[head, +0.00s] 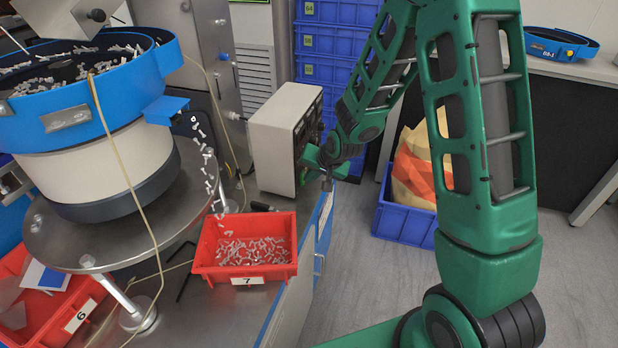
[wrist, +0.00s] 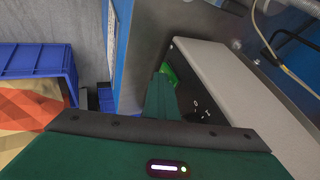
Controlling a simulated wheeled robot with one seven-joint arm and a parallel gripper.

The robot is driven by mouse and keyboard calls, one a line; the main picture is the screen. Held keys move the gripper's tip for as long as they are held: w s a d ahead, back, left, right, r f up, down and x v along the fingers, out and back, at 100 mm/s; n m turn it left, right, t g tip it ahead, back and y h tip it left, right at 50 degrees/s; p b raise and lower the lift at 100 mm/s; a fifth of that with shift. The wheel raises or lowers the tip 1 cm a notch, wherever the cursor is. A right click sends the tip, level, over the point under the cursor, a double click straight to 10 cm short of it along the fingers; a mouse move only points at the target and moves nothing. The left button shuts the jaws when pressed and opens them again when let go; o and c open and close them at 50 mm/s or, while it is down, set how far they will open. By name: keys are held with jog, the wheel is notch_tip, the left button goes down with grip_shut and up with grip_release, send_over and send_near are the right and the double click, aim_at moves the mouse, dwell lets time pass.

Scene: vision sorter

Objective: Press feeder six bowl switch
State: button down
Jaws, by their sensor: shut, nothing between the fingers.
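A light grey control box (head: 280,135) stands on the metal bench. Its dark front panel (head: 309,122) faces right and carries several small controls. In the wrist view, the panel (wrist: 205,92) shows small markings and a green lit switch (wrist: 169,74) near its far end. My gripper (head: 309,157) is at the panel's lower part in the head view. In the wrist view, my gripper's green fingers (wrist: 161,82) are together and empty, with their tips right by the green switch and partly hiding it. I cannot tell whether they touch it.
A blue bowl feeder (head: 95,105) on a round metal plate stands left. Red bins labelled 7 (head: 247,281) and 6 (head: 80,316) sit below it. Blue crates (head: 335,45) are stacked behind the box. A blue crate (head: 400,222) with a sack stands on open floor.

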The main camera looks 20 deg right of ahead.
jog(key=shift+r, duration=0.1)
jog(key=s+d+r, duration=0.4)
jog(key=s+r, duration=0.3)
jog(key=r, duration=0.1)
jog(key=shift+s+d+r, duration=0.25)
jog(key=shift+s+d, duration=0.1)
jog(key=shift+f, duration=0.15)
jog(key=shift+s+d+f, duration=0.1)
jog(key=shift+s+f, duration=0.15)
jog(key=shift+f, duration=0.25)
dwell(0.4)
